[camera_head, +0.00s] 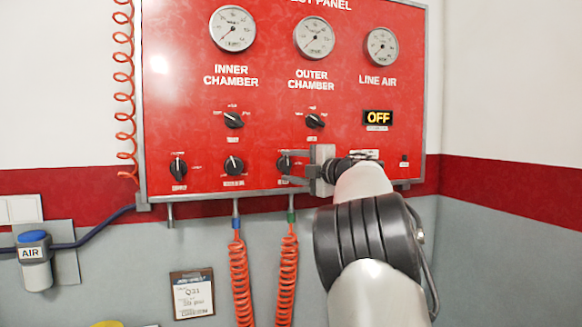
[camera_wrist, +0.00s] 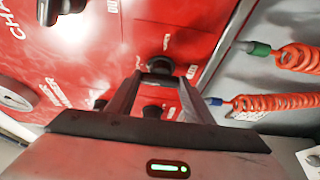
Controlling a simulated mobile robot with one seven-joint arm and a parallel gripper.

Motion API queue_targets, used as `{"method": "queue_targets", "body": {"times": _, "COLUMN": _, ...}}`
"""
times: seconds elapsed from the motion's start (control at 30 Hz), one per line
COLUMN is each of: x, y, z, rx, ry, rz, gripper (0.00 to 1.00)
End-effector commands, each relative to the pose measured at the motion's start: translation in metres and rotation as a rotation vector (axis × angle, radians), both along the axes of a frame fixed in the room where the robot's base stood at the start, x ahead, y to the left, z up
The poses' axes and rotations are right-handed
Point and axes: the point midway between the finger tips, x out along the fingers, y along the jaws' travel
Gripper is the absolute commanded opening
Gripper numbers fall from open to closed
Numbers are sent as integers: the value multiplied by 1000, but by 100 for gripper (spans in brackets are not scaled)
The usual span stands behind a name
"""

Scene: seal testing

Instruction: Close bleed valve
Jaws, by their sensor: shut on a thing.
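A red test panel (camera_head: 270,85) hangs on the wall and carries several black knobs; their small labels are too small to read. My gripper (camera_head: 284,169) reaches in from the right and is shut on the third black knob from the left (camera_head: 283,163) in the bottom row. The fingers cover part of this knob. In the wrist view my gripper (camera_wrist: 160,80) has a finger on each side of the same knob (camera_wrist: 159,67). Other bottom-row knobs (camera_head: 234,165) (camera_head: 178,168) sit to the left, free of the gripper.
Two selector knobs (camera_head: 233,120) (camera_head: 314,121) sit above the bottom row, with three gauges (camera_head: 232,29) higher up. A display (camera_head: 378,117) reads OFF. Orange coiled hoses (camera_head: 241,285) (camera_head: 286,285) hang below the panel. An AIR unit (camera_head: 34,260) is at lower left.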

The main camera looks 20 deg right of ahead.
Motion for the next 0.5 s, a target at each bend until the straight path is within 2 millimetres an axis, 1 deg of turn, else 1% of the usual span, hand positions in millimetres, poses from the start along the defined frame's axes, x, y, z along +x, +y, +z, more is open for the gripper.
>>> {"method": "queue_targets", "body": {"times": 0.1, "x": 0, "y": -1, "z": 0, "rx": -3, "ry": 0, "rz": -1, "gripper": 24}}
{"method": "queue_targets", "body": {"times": 0.13, "x": 0, "y": -1, "z": 0, "rx": -3, "ry": 0, "rz": -1, "gripper": 52}}
{"method": "queue_targets", "body": {"times": 0.2, "x": 0, "y": 0, "z": 0, "rx": -2, "ry": 0, "rz": -1, "gripper": 64}}
{"method": "queue_targets", "body": {"times": 0.23, "x": 0, "y": 0, "z": 0, "rx": -2, "ry": 0, "rz": -1, "gripper": 66}}
{"method": "queue_targets", "body": {"times": 0.5, "x": 0, "y": 0, "z": 0, "rx": -1, "ry": 0, "rz": -1, "gripper": 66}}
